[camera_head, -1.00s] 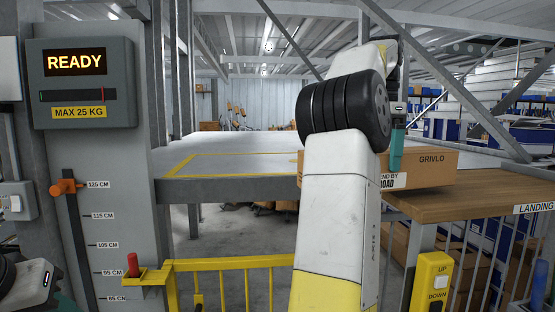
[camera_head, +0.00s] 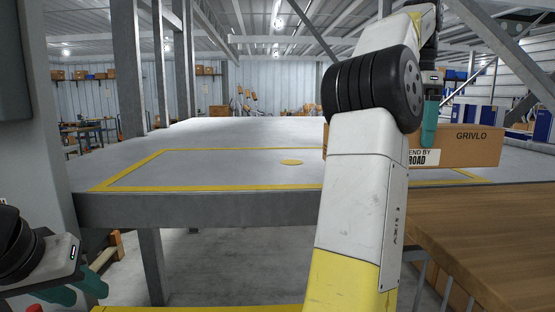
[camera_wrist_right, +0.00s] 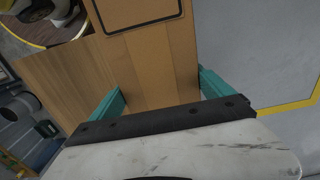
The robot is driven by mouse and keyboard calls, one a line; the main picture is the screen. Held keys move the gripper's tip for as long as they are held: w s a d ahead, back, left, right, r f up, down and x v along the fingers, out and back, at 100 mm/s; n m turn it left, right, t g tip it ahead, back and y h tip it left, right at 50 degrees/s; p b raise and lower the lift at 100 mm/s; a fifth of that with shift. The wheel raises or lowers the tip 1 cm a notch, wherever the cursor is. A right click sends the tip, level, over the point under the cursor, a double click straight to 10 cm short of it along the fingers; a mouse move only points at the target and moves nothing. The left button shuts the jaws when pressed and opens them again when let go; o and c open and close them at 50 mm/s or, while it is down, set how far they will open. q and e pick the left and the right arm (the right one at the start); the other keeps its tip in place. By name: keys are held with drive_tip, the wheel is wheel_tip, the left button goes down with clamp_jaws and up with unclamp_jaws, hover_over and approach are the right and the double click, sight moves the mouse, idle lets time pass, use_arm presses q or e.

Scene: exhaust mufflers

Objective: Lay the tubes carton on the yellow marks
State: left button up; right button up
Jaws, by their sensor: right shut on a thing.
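The tubes carton (camera_head: 470,148) is a long brown box marked GRIVLO with a white road label. My right gripper (camera_head: 430,122) is shut on it; in the right wrist view the carton (camera_wrist_right: 160,65) sits between the two teal fingers (camera_wrist_right: 160,97). The carton shows level, at the right part of the yellow marks (camera_head: 150,165), a yellow outline on a grey platform. How far it is above the platform cannot be told. My right arm hides the carton's left part and some of the outline. My left gripper (camera_head: 75,290) is at the lower left, empty, its teal fingers apart.
A wooden landing top (camera_head: 490,225) is at the right. A yellow rail (camera_head: 200,309) runs along the bottom. A grey post stands at the left. The platform's middle is clear.

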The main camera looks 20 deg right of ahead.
drive_tip(key=shift+w, duration=0.35)
drive_tip(key=shift+w+a+f, duration=0.8)
drive_tip(key=shift+w+a, duration=0.85)
drive_tip(key=shift+w, duration=0.35)
drive_tip(key=shift+w+a+f, duration=0.85)
drive_tip(key=shift+w+a, duration=0.75)
drive_tip(key=shift+w, duration=0.4)
drive_tip(key=shift+w+a+f, duration=0.8)
drive_tip(key=shift+w+a, duration=0.85)
drive_tip(key=shift+w, duration=0.35)
drive_tip(key=o, duration=1.8)
drive_tip(key=shift+f, duration=0.15)
